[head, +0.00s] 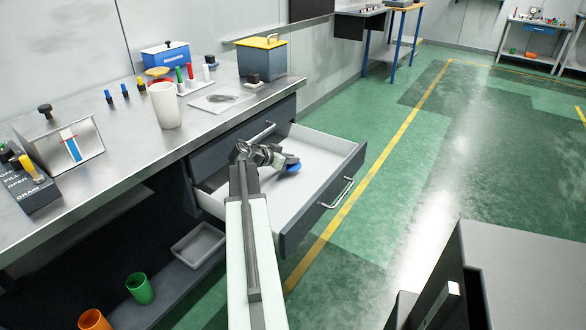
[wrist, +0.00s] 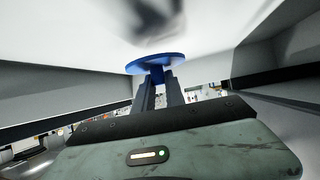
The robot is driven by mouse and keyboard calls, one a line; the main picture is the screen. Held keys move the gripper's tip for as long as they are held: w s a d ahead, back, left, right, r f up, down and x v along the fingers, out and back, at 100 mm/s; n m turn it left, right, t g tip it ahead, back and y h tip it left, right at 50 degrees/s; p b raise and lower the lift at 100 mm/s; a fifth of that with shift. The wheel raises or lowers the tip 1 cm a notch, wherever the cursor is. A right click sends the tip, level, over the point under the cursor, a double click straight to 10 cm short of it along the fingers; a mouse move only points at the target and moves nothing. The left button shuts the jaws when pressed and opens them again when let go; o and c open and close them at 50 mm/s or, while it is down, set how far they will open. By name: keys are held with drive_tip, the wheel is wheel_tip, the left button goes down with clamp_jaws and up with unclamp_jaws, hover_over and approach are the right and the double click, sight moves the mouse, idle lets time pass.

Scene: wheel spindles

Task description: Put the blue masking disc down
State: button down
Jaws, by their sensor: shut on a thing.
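The blue masking disc (wrist: 155,63) is held at the tips of my gripper (wrist: 160,85) in the wrist view. The gripper is shut on it. In the head view my gripper (head: 283,163) reaches over the open drawer (head: 318,152), and the disc (head: 292,165) shows as a small blue patch at its end. The white drawer floor lies beyond the disc in the wrist view, with a dark shadow on it. I cannot tell whether the disc touches the floor.
The drawer's front panel with its handle (head: 338,193) and its side walls surround the gripper. The steel bench top (head: 120,160) stands to the left with a white cup (head: 165,106). A green cup (head: 140,288) and a tray (head: 198,245) sit on the lower shelf.

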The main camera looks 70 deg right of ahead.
drive_tip(key=shift+d+f, duration=0.3)
drive_tip(key=shift+d, duration=0.3)
drive_tip(key=d+f+b, duration=0.1)
drive_tip(key=d, duration=0.1)
drive_tip(key=d+f+b, duration=0.2)
drive_tip(key=shift+r, duration=0.15)
drive_tip(key=shift+f, duration=0.2)
drive_tip(key=c, duration=1.4)
unclamp_jaws()
drive_tip(key=shift+r, duration=0.1)
